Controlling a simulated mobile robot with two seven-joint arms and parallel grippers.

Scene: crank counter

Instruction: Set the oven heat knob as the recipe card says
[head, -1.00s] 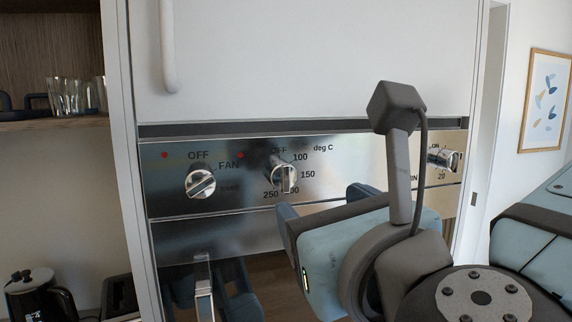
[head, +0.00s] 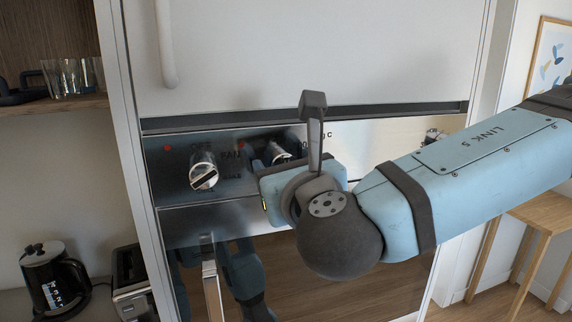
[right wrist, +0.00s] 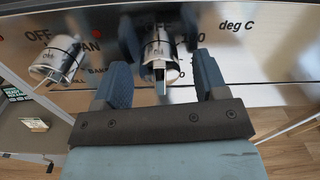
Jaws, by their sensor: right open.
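The oven heat knob (head: 279,153) is a silver knob on the steel control panel, partly hidden by my right gripper in the head view. It also shows in the right wrist view (right wrist: 160,50), its pale pointer towards the lower side of its dial. "deg C" and part of a number are readable; most dial marks are hidden. My right gripper (right wrist: 162,72) is open, its blue-grey fingers on either side of the knob, with gaps visible on both sides. Whether its fingers touch the panel is unclear. My left gripper is not in view. I cannot make out a recipe card for certain.
The FAN knob (head: 203,171) sits close left of the heat knob. Another knob (head: 434,136) is partly hidden at the right. An oven handle (head: 211,288) stands out below. A kettle (head: 55,278) and toaster (head: 131,285) stand at the lower left.

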